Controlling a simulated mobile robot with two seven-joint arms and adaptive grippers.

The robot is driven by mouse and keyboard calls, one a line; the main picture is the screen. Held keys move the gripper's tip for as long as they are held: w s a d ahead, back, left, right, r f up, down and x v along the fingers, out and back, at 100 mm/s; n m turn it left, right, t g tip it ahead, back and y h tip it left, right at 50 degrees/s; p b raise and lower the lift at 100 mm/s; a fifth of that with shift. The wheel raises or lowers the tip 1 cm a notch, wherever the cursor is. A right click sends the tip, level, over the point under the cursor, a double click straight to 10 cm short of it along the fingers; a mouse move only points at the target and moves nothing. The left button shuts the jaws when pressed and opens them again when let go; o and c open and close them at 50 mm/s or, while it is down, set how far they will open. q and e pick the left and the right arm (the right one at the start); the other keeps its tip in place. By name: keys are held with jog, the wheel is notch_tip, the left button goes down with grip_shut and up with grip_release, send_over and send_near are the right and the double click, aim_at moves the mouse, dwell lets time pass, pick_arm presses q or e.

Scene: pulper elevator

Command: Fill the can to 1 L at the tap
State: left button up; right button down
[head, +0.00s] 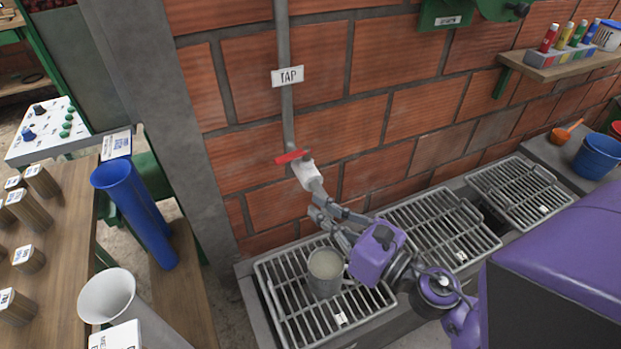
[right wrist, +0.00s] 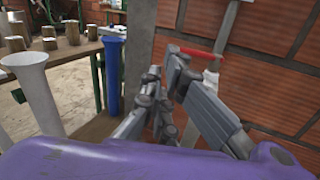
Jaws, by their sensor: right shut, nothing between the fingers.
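The tap (head: 306,176) has a white body and a red lever (head: 291,157), which lies crosswise, pointing left. The lever also shows in the right wrist view (right wrist: 204,52), just past my fingertips. A grey metal can (head: 325,283) stands upright on the left floor grate below the tap. Its open top looks pale greyish inside; I cannot tell the level. My right gripper (head: 318,207) is shut and empty, just under the tap's lower end and above the can. It also shows in the right wrist view (right wrist: 168,62). No water stream can be made out. My left gripper is not in view.
More metal grates (head: 432,232) run right along the brick wall. A blue bucket (head: 597,157) stands at the far right. On the left are a blue tube (head: 135,212), a white funnel-like vessel (head: 107,297) and a wooden table (head: 62,232) with several labelled blocks.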

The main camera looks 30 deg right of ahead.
jog(key=m+h, duration=0.1)
jog(key=h, duration=0.1)
jog(key=m+t+h+p, duration=0.1)
jog(key=m+h+p, duration=0.1)
jog(key=h+p, duration=0.1)
send_near(290, 159)
jog(key=w, duration=0.6)
jog(key=shift+a, duration=0.2)
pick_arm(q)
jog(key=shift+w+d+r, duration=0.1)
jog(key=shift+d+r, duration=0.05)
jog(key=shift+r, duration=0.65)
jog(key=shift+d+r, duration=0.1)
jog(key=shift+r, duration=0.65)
pick_arm(e)
jog(key=shift+w+f, duration=0.1)
jog(key=shift+w, duration=0.3)
jog(key=shift+w+a+p, duration=0.25)
jog(key=shift+w+p, duration=0.25)
jog(key=shift+w, duration=0.25)
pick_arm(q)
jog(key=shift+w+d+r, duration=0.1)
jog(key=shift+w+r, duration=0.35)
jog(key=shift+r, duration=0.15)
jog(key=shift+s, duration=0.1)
